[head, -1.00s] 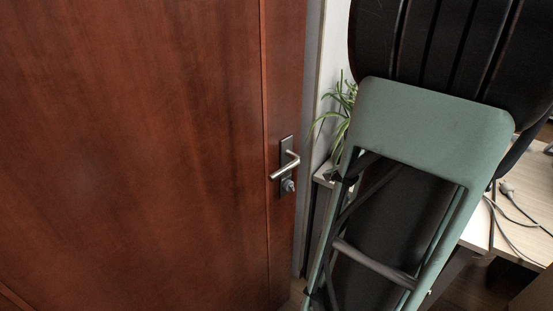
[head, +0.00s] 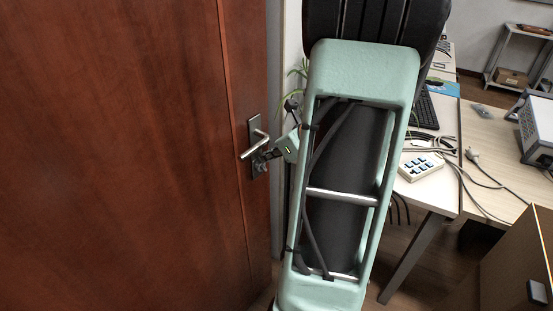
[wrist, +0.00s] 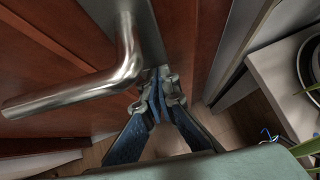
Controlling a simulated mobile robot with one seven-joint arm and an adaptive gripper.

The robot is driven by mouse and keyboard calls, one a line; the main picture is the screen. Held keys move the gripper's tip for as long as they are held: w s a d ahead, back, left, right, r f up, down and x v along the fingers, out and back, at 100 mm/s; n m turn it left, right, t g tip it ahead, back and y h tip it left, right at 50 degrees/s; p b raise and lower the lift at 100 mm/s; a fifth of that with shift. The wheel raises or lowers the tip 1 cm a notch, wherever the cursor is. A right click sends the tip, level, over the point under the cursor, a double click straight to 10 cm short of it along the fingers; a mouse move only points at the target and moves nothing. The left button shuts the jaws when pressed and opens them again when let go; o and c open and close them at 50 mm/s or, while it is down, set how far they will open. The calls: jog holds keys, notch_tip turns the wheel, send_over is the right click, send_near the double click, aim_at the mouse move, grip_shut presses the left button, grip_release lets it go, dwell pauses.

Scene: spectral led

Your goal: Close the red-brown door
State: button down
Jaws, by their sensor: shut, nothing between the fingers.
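The red-brown door (head: 110,150) fills the left of the head view, with its handle side to the right. Its metal lever handle (head: 254,145) sits on a dark plate and points left. In the wrist view the handle (wrist: 85,88) is large and close. My gripper (head: 267,156) is beside the handle plate, just below the lever's pivot. In the wrist view my gripper's blue fingers (wrist: 158,84) are together and empty, near the door face right of the lever. I cannot tell whether the fingertips touch the door or plate. My arm hides part of the doorway.
A green plant (head: 299,72) stands behind my arm. Some floor shows between desk and cabinet.

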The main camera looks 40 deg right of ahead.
jog(key=shift+w, duration=0.25)
jog(key=w+a+n+y+p, duration=0.1)
jog(key=w+a+p, duration=0.2)
jog(key=w, duration=0.9)
jog(key=shift+w, duration=0.4)
jog(key=shift+s, duration=0.1)
